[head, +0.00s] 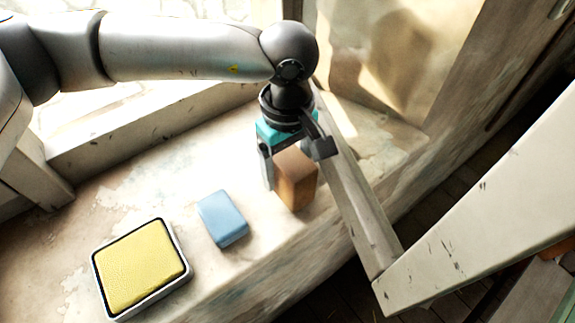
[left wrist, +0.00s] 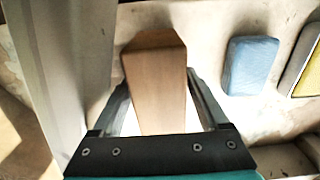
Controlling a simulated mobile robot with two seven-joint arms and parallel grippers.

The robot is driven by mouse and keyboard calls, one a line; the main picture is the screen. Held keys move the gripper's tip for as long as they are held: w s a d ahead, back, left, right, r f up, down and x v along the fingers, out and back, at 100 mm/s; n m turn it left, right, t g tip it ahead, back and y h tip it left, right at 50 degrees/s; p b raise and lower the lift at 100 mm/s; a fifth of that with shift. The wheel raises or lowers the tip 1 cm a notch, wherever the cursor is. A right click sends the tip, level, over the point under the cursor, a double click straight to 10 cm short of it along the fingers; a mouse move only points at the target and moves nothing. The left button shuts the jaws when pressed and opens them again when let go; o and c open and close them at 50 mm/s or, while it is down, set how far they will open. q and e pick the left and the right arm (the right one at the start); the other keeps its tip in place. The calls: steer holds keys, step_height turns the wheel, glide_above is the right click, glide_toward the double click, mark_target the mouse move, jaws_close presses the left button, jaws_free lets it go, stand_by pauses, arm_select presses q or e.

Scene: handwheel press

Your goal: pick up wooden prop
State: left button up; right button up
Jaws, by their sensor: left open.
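The wooden prop (head: 297,181) is a brown block standing upright on the pale stone sill, near its front edge. My left gripper (head: 288,165) is over it from above, open, with one finger on each side of the block. In the left wrist view the prop (left wrist: 156,85) lies between the two fingers of the left gripper (left wrist: 160,95). Small gaps seem to show beside the block, but I cannot tell whether either finger touches it. My right gripper is not in view.
A blue block (head: 222,218) and a yellow pad in a white-rimmed tray (head: 183,262) are left of the prop on the sill (head: 205,285). A wooden frame rail (head: 355,205) stands close on the right. The dark floor lies below the sill edge.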

arm_select(q)
steer(key=shift+f, duration=0.15)
jaws_close()
stand_by(0.5)
